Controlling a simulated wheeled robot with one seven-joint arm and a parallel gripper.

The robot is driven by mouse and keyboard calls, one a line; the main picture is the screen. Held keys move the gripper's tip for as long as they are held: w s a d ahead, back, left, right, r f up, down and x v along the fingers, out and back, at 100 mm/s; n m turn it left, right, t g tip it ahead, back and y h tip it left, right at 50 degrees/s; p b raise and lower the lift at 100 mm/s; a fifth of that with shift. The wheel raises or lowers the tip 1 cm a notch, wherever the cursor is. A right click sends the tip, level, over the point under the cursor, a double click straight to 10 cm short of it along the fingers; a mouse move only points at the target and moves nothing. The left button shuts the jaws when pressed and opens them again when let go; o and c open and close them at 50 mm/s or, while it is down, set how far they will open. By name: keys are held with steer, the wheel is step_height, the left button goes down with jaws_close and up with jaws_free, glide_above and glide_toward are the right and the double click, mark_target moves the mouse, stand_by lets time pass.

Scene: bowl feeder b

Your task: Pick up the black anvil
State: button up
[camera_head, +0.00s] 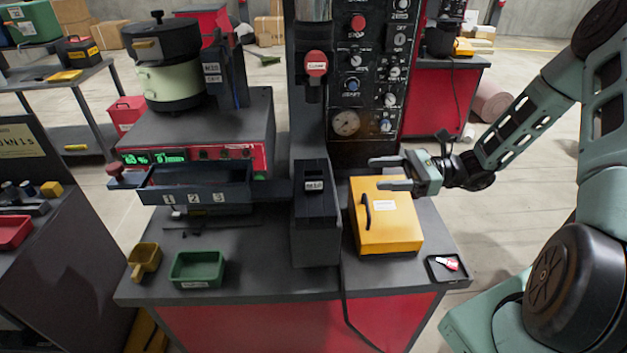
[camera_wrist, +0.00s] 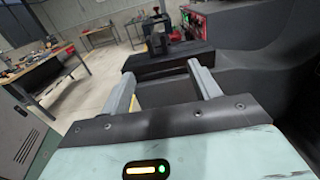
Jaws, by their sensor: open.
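I cannot surely tell which thing is the black anvil. A black block with a white label (camera_head: 314,190) stands upright at the middle of the bench, left of the yellow box, and may be it. My gripper (camera_head: 385,173) is open and empty, above the back of the yellow box, with its fingers pointing left toward the black block and apart from it. In the wrist view my open fingers (camera_wrist: 162,72) have a dark slab (camera_wrist: 170,59) beyond their tips; it may be the same block.
The yellow box (camera_head: 388,225) with a black handle is below my gripper. A small black tray (camera_head: 432,268) holds a red item at right. A green bin (camera_head: 197,270) and a yellow scoop (camera_head: 145,258) sit at front left. A control panel (camera_head: 365,80) rises behind.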

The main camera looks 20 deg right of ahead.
steer(key=p, duration=0.4)
glide_toward(313, 178)
steer(key=w+a+f, duration=0.1)
steer(key=w+a, duration=0.2)
steer(key=p+x, duration=0.3)
steer(key=x, duration=0.2)
steer(key=shift+s+a+f, duration=0.1)
steer(key=shift+s+a, duration=0.05)
steer(key=shift+w+a+f, duration=0.2)
steer(key=shift+a, duration=0.2)
steer(key=c, duration=1.3)
